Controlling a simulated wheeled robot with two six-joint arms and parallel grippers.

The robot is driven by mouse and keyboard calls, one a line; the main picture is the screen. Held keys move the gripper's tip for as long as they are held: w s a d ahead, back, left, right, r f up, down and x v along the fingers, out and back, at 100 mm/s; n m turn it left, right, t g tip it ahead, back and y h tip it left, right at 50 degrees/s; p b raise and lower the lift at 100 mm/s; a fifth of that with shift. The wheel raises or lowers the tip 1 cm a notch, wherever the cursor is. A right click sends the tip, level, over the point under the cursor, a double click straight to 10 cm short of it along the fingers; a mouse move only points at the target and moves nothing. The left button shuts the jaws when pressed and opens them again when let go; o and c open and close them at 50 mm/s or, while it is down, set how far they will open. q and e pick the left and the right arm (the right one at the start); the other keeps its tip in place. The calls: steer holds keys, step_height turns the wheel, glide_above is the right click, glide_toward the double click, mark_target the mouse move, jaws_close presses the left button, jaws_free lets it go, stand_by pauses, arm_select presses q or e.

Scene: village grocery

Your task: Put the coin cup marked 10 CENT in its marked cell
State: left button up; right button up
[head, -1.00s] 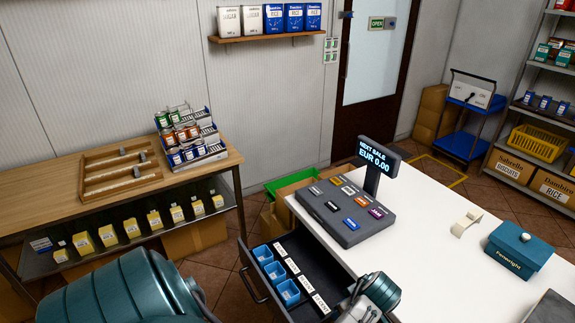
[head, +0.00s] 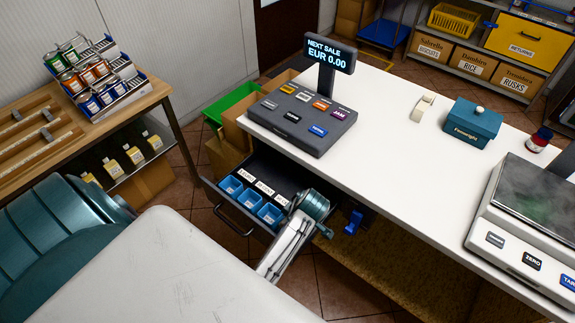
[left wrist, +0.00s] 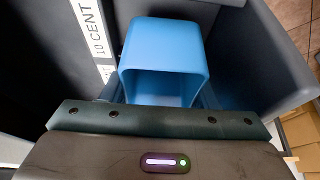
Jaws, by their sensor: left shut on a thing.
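My left gripper (left wrist: 163,96) is shut on a blue open-topped cup (left wrist: 165,45), seen close in the left wrist view. The cup is inside the dark drawer, beside the white label strip reading 10 CENT (left wrist: 95,40). I cannot tell whether it touches the drawer floor. In the head view my left wrist covers the near right end of the open drawer (head: 238,217) and hides the held cup. Three other blue cups (head: 250,198) stand in a row in the drawer, next to white labels (head: 264,187). My right gripper is not in view.
The white counter (head: 390,130) carries a register (head: 300,118) with a display, a teal box (head: 472,122) and a scale (head: 520,250). A small blue object (head: 352,220) shows below the counter edge. A wooden side table (head: 130,105) with cans stands left.

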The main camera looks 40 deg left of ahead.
arm_select(q)
step_height(320, 180, down, 4)
steer(key=shift+a+r+p, duration=0.1)
steer(key=shift+r+p, duration=0.1)
steer(key=shift+p, duration=0.2)
steer(key=shift+f, duration=0.45)
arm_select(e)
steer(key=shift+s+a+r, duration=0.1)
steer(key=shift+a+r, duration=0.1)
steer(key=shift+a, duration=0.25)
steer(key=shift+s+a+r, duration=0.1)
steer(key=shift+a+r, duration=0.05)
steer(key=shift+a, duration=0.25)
